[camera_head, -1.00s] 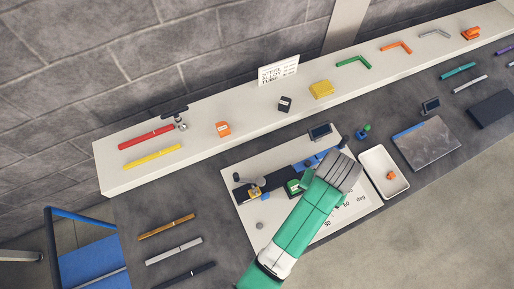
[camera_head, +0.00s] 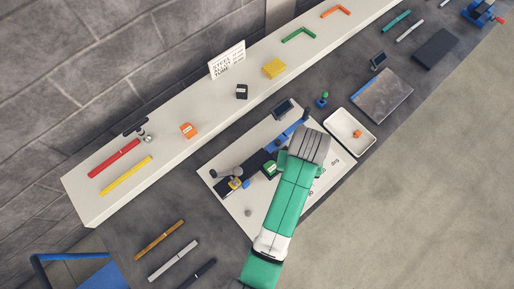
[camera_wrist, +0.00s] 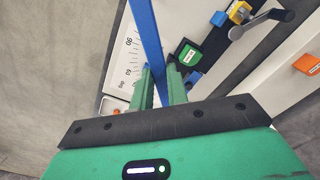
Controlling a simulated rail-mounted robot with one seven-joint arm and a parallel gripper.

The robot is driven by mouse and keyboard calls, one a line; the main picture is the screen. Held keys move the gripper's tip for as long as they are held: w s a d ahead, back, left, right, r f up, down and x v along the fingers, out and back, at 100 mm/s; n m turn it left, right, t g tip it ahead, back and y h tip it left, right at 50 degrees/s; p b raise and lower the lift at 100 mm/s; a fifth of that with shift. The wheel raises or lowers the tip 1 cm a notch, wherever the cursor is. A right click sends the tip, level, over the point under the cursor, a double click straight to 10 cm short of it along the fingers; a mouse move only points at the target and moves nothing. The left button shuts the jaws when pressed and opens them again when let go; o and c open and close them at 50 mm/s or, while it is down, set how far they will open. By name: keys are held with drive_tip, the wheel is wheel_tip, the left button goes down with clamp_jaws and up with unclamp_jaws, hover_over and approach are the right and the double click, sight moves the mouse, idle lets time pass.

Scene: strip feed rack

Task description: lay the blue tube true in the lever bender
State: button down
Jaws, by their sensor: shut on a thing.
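The blue tube (camera_wrist: 146,40) shows in the wrist view as a long straight bar. It runs from the top edge down between the green fingers of my gripper (camera_wrist: 160,78), which is shut on it. The lever bender (camera_head: 255,166) has a black body, a green labelled block (camera_wrist: 187,52) and a grey lever with a dark handle (camera_wrist: 272,17). It stands on a white plate with a degree scale (camera_wrist: 129,62). In the head view my gripper (camera_head: 308,146) is over the plate, right of the green block, and hides its fingers. I cannot tell whether the tube touches the bender.
A white tray (camera_head: 337,122) with an orange piece lies right of the plate. A small dark display (camera_head: 284,107) stands behind it. The pale shelf (camera_head: 215,118) along the wall carries tubes and blocks. Several loose tubes (camera_head: 174,261) lie at the lower left.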

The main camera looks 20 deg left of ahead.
drive_tip(key=n+p, duration=0.2)
drive_tip(key=n, duration=0.1)
drive_tip(key=shift+r+n, duration=0.15)
drive_tip(key=shift+n, duration=0.25)
drive_tip(key=n+p, duration=0.2)
drive_tip(key=n, duration=0.1)
drive_tip(key=shift+n, duration=0.3)
drive_tip(key=n+p, duration=0.3)
drive_tip(key=n, duration=0.4)
drive_tip(key=shift+p, duration=0.3)
drive_tip(key=shift+n+p, duration=0.4)
drive_tip(key=shift+n, duration=0.7)
drive_tip(key=n, duration=1.1)
